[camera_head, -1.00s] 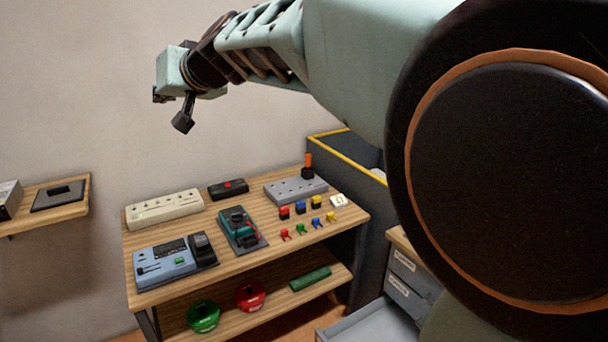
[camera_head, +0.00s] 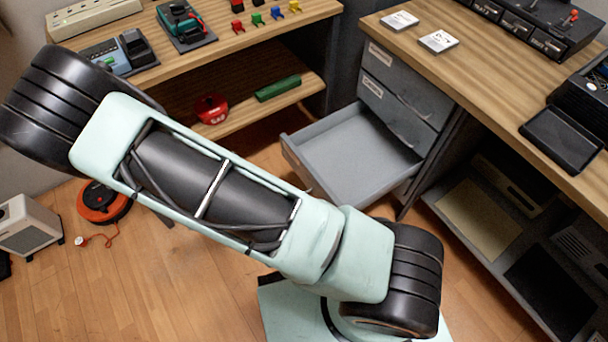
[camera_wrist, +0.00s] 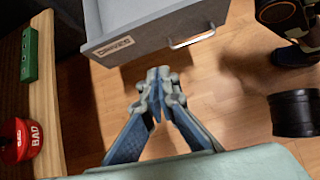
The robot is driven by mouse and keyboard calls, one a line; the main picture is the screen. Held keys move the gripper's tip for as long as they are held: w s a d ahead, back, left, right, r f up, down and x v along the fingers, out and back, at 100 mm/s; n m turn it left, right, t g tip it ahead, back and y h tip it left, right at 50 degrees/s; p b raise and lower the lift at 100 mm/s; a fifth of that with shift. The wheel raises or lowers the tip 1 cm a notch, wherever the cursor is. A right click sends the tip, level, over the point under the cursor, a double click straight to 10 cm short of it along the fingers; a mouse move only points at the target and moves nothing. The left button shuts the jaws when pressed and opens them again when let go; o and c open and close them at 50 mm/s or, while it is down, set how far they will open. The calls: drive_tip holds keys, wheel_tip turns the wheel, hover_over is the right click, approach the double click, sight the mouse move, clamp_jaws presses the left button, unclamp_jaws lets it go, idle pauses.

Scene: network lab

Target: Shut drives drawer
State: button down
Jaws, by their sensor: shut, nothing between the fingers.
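The drives drawer (camera_head: 345,160) is the lowest drawer of the grey cabinet and stands pulled far out. Its inside looks empty. In the wrist view its front panel (camera_wrist: 150,45) shows a label (camera_wrist: 113,46) and a metal handle (camera_wrist: 192,40). My gripper (camera_wrist: 158,72) is shut and empty, its fingertips just short of the drawer front in the picture, left of the handle. I cannot tell how large the gap is. In the head view my gripper is hidden behind my arm.
Two shut drawers (camera_head: 400,92) sit above the open one, under a wooden worktop (camera_head: 480,65). A wooden shelf unit with a red reel (camera_head: 211,109) and a green bar (camera_head: 278,88) stands to the left.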

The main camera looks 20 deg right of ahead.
drive_tip(key=d+f+n+h, duration=0.1)
drive_tip(key=d+f, duration=0.2)
drive_tip(key=b, duration=0.4)
approach(310, 176)
drive_tip(key=x, duration=0.5)
drive_tip(key=shift+s+f, duration=0.1)
drive_tip(key=shift+f, duration=0.2)
drive_tip(key=shift+d, duration=0.35)
